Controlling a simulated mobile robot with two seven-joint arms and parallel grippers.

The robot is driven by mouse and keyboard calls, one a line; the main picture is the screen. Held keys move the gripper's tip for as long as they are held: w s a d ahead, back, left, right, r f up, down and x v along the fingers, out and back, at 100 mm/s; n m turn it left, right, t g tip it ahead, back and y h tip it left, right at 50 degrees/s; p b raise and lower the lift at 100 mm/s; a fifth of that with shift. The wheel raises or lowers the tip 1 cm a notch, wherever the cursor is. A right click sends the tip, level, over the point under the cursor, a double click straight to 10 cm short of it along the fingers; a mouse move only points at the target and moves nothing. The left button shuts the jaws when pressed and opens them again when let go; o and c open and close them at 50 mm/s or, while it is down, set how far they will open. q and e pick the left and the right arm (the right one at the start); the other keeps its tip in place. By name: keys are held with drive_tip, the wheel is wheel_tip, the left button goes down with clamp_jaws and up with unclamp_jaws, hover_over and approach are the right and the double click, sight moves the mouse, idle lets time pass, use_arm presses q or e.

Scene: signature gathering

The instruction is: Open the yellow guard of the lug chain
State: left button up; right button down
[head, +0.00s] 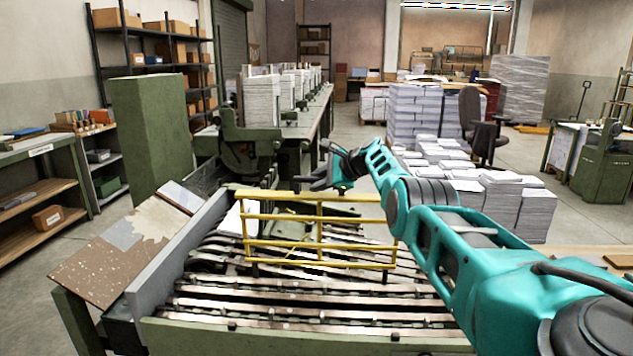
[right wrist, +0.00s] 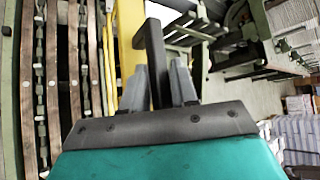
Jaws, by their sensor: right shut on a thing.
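The yellow guard (head: 319,228) is a frame of rails standing upright over the lug chain (head: 300,300) in the head view. Its yellow edge (right wrist: 128,45) also shows in the right wrist view. My right gripper (head: 322,181) is at the guard's top rail, near its middle. In the right wrist view my right gripper (right wrist: 159,82) has its two grey fingers on either side of a dark bar (right wrist: 155,55), shut on it beside the yellow edge. How the bar joins the guard is hidden. My left gripper is not in view.
A green machine (head: 250,150) stands behind the guard. A sloped board (head: 115,245) lies along the left side. Paper stacks (head: 515,205) stand on the floor at right. Shelves (head: 150,50) line the left wall. Clear floor shows beyond the machine.

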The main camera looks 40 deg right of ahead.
drive_tip(key=shift+r, duration=0.1)
idle(0.3)
drive_tip(key=c, duration=1.1)
unclamp_jaws()
drive_tip(key=shift+s+d+r+p, duration=0.2)
drive_tip(key=shift+s+r+p, duration=0.2)
drive_tip(key=shift+p, duration=0.45)
drive_tip(key=shift+s+r+p, duration=0.25)
drive_tip(key=shift+s+p, duration=0.3)
drive_tip(key=shift+s, duration=0.05)
drive_tip(key=v, duration=1)
drive_tip(key=shift+s+r, duration=0.1)
drive_tip(key=shift+s, duration=0.1)
